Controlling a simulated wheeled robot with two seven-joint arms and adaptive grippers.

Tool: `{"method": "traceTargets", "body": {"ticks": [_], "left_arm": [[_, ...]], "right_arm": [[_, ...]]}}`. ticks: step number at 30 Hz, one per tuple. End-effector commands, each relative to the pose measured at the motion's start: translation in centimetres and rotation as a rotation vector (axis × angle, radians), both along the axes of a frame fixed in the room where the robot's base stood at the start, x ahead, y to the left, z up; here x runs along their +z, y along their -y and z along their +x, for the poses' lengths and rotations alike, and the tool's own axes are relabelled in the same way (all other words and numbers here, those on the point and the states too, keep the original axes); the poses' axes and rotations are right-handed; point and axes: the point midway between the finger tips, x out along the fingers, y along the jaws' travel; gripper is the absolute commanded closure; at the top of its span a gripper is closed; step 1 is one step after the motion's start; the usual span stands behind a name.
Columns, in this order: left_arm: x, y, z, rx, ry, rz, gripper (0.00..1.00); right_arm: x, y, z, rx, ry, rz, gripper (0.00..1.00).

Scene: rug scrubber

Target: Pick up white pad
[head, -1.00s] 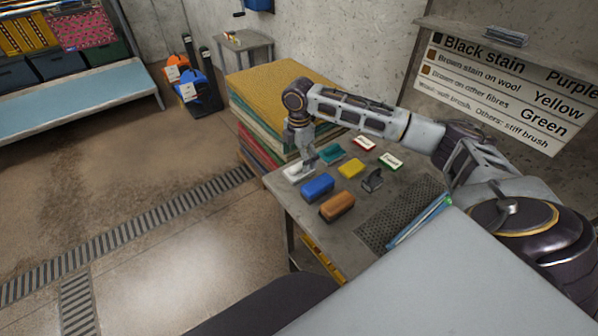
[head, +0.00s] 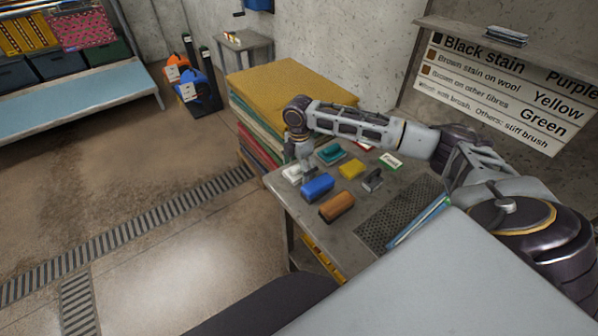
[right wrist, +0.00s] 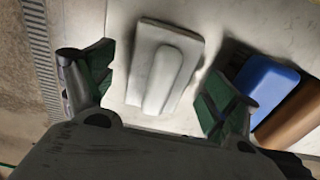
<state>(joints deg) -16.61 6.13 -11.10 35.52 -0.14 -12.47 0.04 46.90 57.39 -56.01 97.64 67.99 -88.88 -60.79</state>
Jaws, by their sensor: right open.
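The white pad (head: 292,173) lies at the far left corner of the grey table (head: 300,216), partly hidden by my right gripper in the head view. In the right wrist view the white pad (right wrist: 163,66) is a flat plate with a long raised grip. My right gripper (head: 305,172) is above the table at the pad. In the right wrist view its two green-lined fingers (right wrist: 150,90) are open, one on each side of the pad, and empty. I cannot tell how high the fingertips are. My left gripper is not in view.
A blue block (head: 317,187) sits close to the pad, beside the right finger in the wrist view. A brown block (head: 337,206), yellow sponge (head: 351,170) and teal pad (head: 331,153) stand nearby. A stack of rugs (head: 290,88) rises behind the table.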

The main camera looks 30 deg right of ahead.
Motion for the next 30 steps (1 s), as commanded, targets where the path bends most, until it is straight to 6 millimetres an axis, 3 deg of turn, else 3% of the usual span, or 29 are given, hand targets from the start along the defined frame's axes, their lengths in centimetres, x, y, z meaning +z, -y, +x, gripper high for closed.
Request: {"method": "traceTargets", "body": {"ticks": [3, 15, 23, 30], "left_arm": [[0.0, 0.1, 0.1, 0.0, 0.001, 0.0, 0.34], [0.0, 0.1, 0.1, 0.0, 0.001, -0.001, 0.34], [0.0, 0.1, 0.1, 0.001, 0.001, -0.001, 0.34], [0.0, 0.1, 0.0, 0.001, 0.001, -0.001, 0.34]], "right_arm": [[0.0, 0.0, 0.0, 0.0, 0.0, 0.0, 0.14], [0.0, 0.0, 0.0, 0.0, 0.0, 0.0, 0.62], [0.1, 0.0, 0.0, 0.0, 0.0, 0.0, 0.62], [1.6, 0.0, 0.0, 0.001, 0.001, 0.0, 0.62]]}}
